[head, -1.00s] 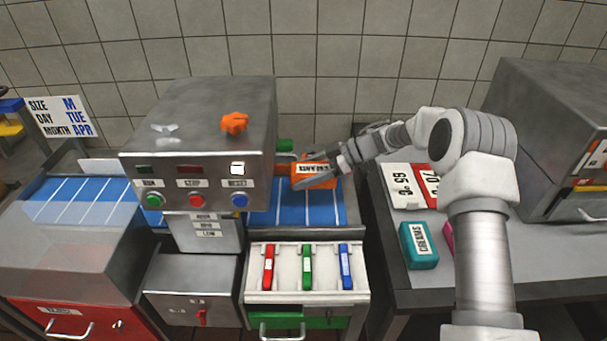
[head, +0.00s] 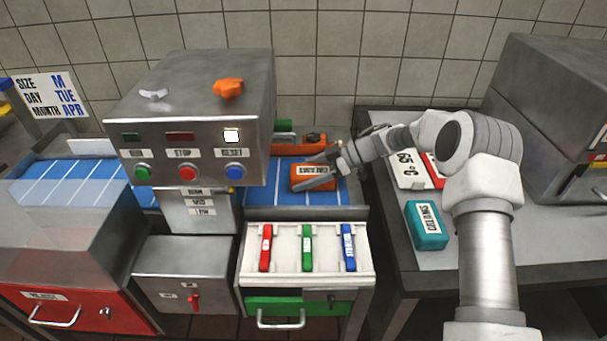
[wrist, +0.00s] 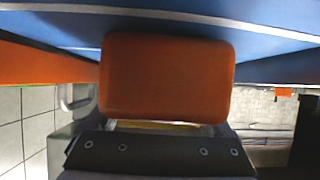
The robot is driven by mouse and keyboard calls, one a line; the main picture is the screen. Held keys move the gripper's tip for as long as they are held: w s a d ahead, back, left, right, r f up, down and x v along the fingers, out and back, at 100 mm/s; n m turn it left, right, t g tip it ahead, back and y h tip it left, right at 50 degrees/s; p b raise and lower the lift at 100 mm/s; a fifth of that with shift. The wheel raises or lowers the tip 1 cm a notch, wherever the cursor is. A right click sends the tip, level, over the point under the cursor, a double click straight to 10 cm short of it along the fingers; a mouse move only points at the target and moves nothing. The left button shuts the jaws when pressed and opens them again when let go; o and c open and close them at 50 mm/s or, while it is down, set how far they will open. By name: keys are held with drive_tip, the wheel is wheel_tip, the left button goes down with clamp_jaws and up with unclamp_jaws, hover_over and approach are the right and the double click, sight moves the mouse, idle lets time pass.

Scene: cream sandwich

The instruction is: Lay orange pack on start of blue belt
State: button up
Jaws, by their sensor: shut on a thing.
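The orange pack (head: 312,171), with a white label, is over the right end of the blue belt (head: 281,198), right of the metal machine box. My gripper (head: 318,178) is shut on the pack, coming in from the right. In the wrist view the orange pack (wrist: 167,78) fills the middle in front of my gripper, and the blue belt (wrist: 262,68) is close behind it. I cannot tell whether the pack touches the belt.
The machine box (head: 190,110) with RUN, STOP and RESET buttons (head: 188,173) stands left of the pack. A tray (head: 327,260) with red, green and blue tags is in front. A teal pack (head: 426,226) and price cards (head: 408,170) lie on the right table (head: 440,262).

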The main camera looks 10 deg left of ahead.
idle(0.4)
drive_tip(key=o, duration=1.2)
drive_tip(key=p+v, duration=0.1)
drive_tip(key=v, duration=1.6)
drive_tip(key=shift+d+p, duration=0.2)
drive_tip(key=shift+p, duration=0.2)
